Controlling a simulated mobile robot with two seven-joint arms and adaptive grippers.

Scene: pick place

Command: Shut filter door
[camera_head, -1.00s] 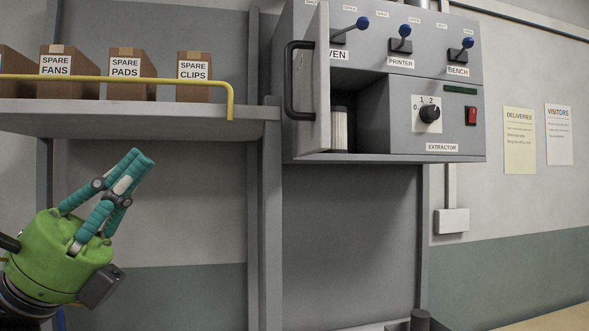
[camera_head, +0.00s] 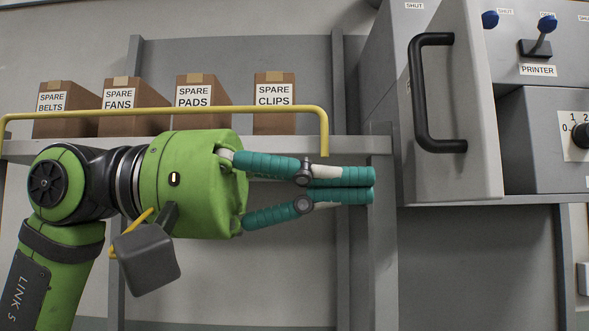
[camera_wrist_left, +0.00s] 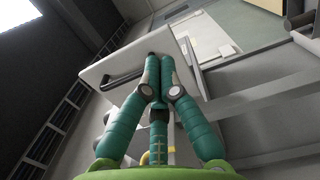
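The filter door (camera_head: 475,110) is a light grey panel with a black bar handle (camera_head: 421,95). It stands open, swung out from the front of the grey cabinet (camera_head: 535,165). My left gripper (camera_head: 370,186) points right, just left of the door and a little below its handle in the head view. Its teal fingers are together and hold nothing. In the left wrist view the fingertips (camera_wrist_left: 160,60) overlap the door panel (camera_wrist_left: 140,66) beside the handle (camera_wrist_left: 122,82); I cannot tell whether they touch it. The filter is hidden behind the door. My right gripper is out of view.
A shelf (camera_head: 350,145) with a yellow rail (camera_head: 170,111) runs behind and above my left gripper. It carries several labelled spare boxes (camera_head: 273,105). The space below the cabinet is clear.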

